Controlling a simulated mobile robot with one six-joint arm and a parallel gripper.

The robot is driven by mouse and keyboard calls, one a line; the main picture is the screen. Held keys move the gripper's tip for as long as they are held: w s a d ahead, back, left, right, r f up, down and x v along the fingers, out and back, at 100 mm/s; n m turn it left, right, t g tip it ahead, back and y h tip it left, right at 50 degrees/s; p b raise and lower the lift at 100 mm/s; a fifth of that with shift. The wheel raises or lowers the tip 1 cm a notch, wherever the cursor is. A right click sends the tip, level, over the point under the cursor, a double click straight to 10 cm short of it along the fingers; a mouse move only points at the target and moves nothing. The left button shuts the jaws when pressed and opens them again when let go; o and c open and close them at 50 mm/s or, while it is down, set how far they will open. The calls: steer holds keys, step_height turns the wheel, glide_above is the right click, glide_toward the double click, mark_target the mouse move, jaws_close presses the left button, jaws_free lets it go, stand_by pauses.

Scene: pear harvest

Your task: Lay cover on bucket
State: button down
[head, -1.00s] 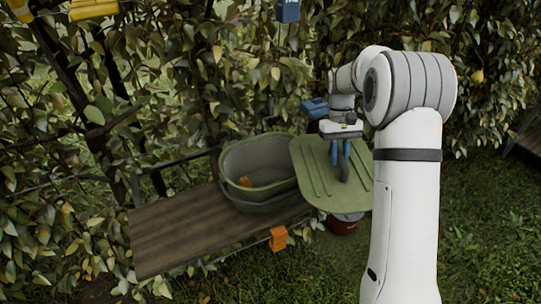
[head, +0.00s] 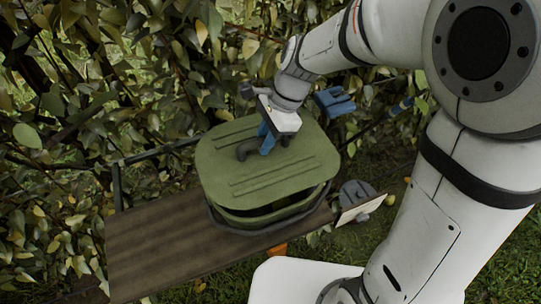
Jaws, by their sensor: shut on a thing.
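The green cover (head: 285,165) is a ribbed, rounded rectangular lid with a dark handle. My gripper (head: 254,148) is shut on the handle at its top. The cover is over the green bucket (head: 270,222), hiding nearly all of its opening. A dark gap shows between cover and bucket at the front right, so the cover is tilted or raised there. Whether its far edge touches the rim is hidden. The bucket stands on the wooden bench.
The brown plank bench (head: 150,250) is bare to the left of the bucket. Leafy hedge (head: 60,130) stands close behind. A blue object (head: 335,102) shows behind the cover, and a grey object with a pale board (head: 358,202) is at the bench's right end.

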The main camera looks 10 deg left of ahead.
mark_target(266, 159)
step_height(266, 159, down, 4)
steer(key=shift+w, duration=0.15)
steer(key=shift+d+f, duration=0.1)
steer(key=shift+f, duration=1.9)
steer(key=c, duration=1.3)
jaws_free()
steer(key=v, duration=1.2)
steer(key=shift+r, duration=0.2)
steer(key=s+d+r+n+t+h, duration=0.1)
steer(key=s+d+n+t+h, duration=0.1)
steer(key=s+d+n, duration=0.3)
steer(key=s+d+r+n+t+h, duration=0.2)
steer(key=s+d+n, duration=0.3)
steer(key=d, duration=0.9)
steer(key=shift+d+r+n+t, duration=0.15)
steer(key=shift+r+n+t, duration=0.2)
steer(key=shift+n+t, duration=0.45)
